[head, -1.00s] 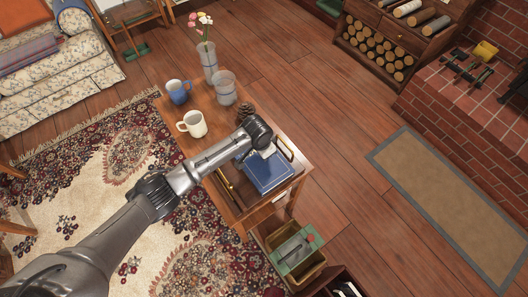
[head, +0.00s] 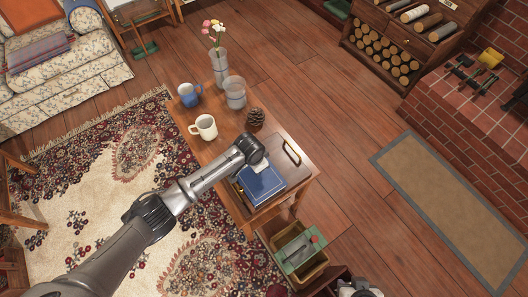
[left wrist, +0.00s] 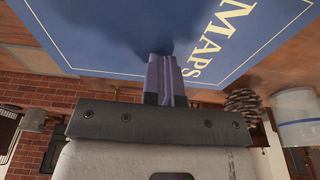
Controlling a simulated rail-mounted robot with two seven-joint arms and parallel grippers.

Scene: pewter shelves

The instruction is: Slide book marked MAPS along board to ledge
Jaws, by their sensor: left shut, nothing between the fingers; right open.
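The book marked MAPS (head: 264,186) lies flat, a dark blue cover with a pale border, on the near part of the wooden table (head: 229,139). Its title and cover (left wrist: 110,25) fill the top of the left wrist view. My left gripper (left wrist: 165,62) is shut and empty, its fingertips at the cover beside the title; contact looks likely. In the head view its wrist hides the fingertips and part of the book. My right gripper (head: 360,288) is open and only partly in view at the bottom edge. I cannot tell board and ledge apart.
A white mug (head: 204,127), a blue mug (head: 189,95), a glass (head: 235,93), a flower vase (head: 220,67) and a pinecone (head: 256,118) stand farther back on the table. A green-topped box (head: 298,250) stands below the near edge.

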